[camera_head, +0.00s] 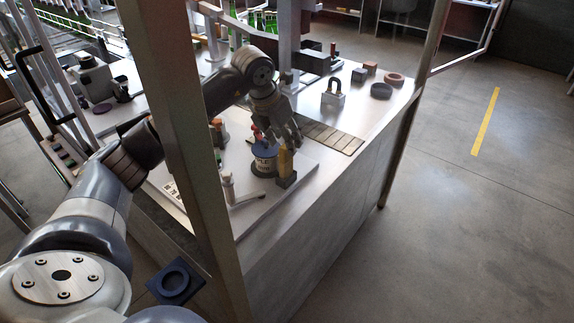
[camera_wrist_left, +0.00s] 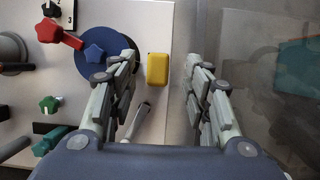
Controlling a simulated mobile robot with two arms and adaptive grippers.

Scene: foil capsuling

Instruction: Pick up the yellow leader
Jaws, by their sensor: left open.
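The yellow leader (camera_head: 286,163) stands upright in a small dark holder (camera_head: 287,181) near the front edge of the worktop. In the left wrist view its yellow top (camera_wrist_left: 158,68) shows between the fingers, nearer the left finger. My left gripper (camera_head: 284,140) points down, just above and around the top of the leader. Its fingers are spread with a clear gap on both sides of the leader, so it is open and holds nothing. My right gripper is not in view.
A blue-topped round unit (camera_head: 264,150) stands close left of the leader, with a blue star knob (camera_wrist_left: 94,53) and a red lever (camera_wrist_left: 58,34). A grey-white rod (camera_wrist_left: 137,122) lies nearby. A metal frame post (camera_head: 195,130) stands in front of my left arm. Floor lies beyond the worktop's right edge.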

